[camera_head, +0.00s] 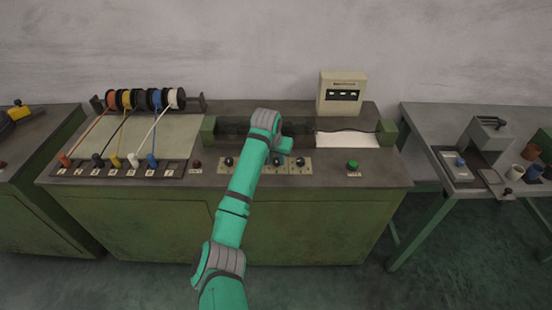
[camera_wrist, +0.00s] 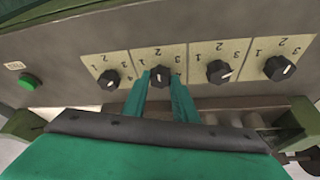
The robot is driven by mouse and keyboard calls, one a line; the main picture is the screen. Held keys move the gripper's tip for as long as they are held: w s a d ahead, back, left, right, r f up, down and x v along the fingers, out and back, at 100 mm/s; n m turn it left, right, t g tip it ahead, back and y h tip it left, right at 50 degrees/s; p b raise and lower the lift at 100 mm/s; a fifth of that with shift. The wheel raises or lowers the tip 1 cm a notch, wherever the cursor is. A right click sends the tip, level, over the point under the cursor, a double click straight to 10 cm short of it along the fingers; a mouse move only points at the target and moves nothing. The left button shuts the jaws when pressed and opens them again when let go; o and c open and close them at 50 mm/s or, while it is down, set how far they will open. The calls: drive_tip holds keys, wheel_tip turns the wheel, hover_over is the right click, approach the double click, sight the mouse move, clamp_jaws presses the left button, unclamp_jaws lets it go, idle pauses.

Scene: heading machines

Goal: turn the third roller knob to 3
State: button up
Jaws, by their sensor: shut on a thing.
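The third roller knob (camera_wrist: 160,76) is black and sits on a cream plate with printed digits, second from the left in the upside-down wrist view. My gripper (camera_wrist: 161,82) is shut on it, one teal finger on each side. Its pointer is too small and partly covered to read. The other black knobs are the one at the far left (camera_wrist: 111,79), the one right of the gripper (camera_wrist: 219,71) and the far right one (camera_wrist: 278,68). In the head view the third knob (camera_head: 278,162) shows just below my gripper.
A green button (camera_wrist: 27,82) sits past the row, and at the right of the machine (camera_head: 353,165) in the head view. Spools with coloured cords (camera_head: 145,98) stand at the left. A display box (camera_head: 342,92) stands at the back. A grey table (camera_head: 425,122) is at the right.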

drive_tip(key=m+h, duration=0.1)
drive_tip(key=m, duration=0.2)
drive_tip(key=m+g+h, duration=0.1)
drive_tip(key=m, duration=0.1)
drive_tip(key=shift+w+a+m, duration=0.1)
drive_tip(key=shift+a+m, duration=0.05)
drive_tip(key=shift+m, duration=0.25)
drive_tip(key=m+g, duration=0.1)
drive_tip(key=m, duration=0.1)
drive_tip(key=m+g+h, duration=0.1)
drive_tip(key=m, duration=0.2)
drive_tip(key=shift+w+a, duration=0.1)
drive_tip(key=shift+w, duration=0.1)
drive_tip(key=shift+m, duration=0.4)
drive_tip(key=o, duration=1)
drive_tip(key=shift+o, duration=0.2)
drive_tip(key=shift+r, duration=0.1)
drive_tip(key=v, duration=1)
drive_tip(key=shift+a+r, duration=0.25)
